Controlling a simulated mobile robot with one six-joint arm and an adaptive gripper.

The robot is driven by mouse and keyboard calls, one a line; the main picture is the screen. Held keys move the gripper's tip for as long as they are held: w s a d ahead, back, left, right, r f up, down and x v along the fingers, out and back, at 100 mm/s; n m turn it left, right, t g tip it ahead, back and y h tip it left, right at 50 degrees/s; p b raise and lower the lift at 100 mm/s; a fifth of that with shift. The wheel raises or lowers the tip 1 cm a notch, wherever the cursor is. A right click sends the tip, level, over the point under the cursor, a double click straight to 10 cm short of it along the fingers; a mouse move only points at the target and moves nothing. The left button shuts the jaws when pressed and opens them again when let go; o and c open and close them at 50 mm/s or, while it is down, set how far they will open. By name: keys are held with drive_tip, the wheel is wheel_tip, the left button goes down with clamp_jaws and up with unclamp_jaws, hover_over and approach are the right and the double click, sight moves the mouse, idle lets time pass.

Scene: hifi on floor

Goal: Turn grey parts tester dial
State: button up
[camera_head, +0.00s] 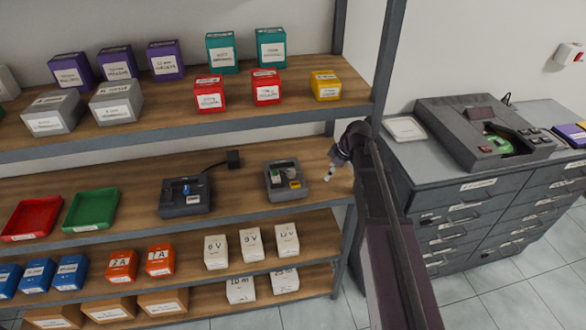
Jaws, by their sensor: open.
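Two small dark grey devices stand on the middle shelf. The left one (185,200) has a blue part on top and a black cable. A larger grey machine (458,125) with a small screen, buttons and a green part stands on the cabinet at right. No label readable here tells which is the parts tester, and I cannot make out a dial. My gripper (329,174) is open, small in view, just right of the right shelf device and apart from it.
A shelf post (390,60) rises behind my arm. Red (33,218) and green (91,209) trays sit at left on the middle shelf. Labelled boxes fill the other shelves. A white tray (405,129) is on the drawer cabinet (470,190).

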drive_tip(key=shift+a, duration=0.15)
hover_over(291, 171)
drive_tip(key=d, duration=0.2)
drive_tip(key=shift+s+a, duration=0.1)
drive_tip(key=shift+s, duration=0.05)
drive_tip(key=shift+f+b, duration=0.5)
drive_tip(key=shift+f, duration=0.05)
drive_tip(key=shift+b+x, duration=1.85)
drive_tip(key=shift+x, duration=0.15)
drive_tip(key=shift+r, duration=0.1)
